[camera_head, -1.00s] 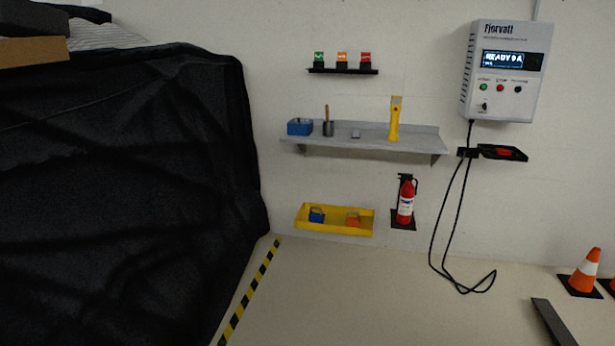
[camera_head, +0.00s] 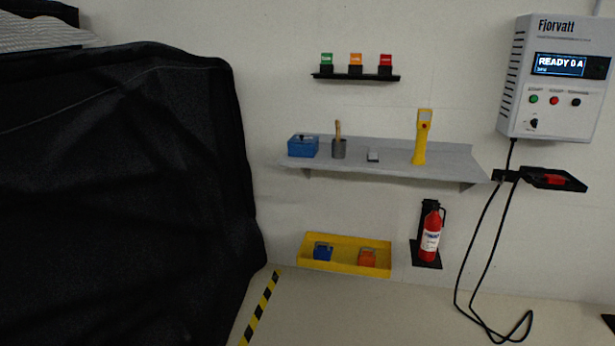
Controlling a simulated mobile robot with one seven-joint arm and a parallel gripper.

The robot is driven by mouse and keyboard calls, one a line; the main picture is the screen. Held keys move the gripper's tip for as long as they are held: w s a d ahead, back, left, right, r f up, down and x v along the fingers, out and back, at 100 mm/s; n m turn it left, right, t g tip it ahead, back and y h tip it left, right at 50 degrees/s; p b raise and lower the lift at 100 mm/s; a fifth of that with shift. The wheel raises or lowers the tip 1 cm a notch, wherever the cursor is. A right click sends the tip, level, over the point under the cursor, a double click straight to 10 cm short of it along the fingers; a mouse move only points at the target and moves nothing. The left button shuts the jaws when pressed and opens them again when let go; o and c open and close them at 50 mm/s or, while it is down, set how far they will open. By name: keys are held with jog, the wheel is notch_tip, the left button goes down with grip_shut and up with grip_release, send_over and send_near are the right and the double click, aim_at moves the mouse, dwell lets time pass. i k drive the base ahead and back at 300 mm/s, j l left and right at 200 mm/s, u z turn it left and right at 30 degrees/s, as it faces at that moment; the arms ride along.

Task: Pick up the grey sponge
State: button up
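A small grey block, which looks like the grey sponge (camera_head: 373,155), lies on the grey wall shelf (camera_head: 448,167). It sits between a grey cup holding a brush (camera_head: 339,148) on its left and a yellow handheld device (camera_head: 421,138) standing on its right. Nothing covers it. My gripper is not in view.
A blue box (camera_head: 303,147) stands at the shelf's left end. A yellow tray (camera_head: 346,265) and a fire extinguisher (camera_head: 430,232) are below. A black-covered cart (camera_head: 120,190) fills the left. A wall unit (camera_head: 556,80) with a hanging cable is on the right. Floor ahead is clear.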

aim_at(372, 156)
jog(key=i, duration=1.25)
jog(key=i+z, duration=0.15)
jog(key=i, duration=0.45)
jog(key=i+j+z, duration=0.15)
jog(key=i, duration=0.45)
jog(key=i+j+z, duration=0.15)
jog(key=i, duration=0.15)
jog(key=i+j+z, duration=0.2)
jog(key=i, duration=0.6)
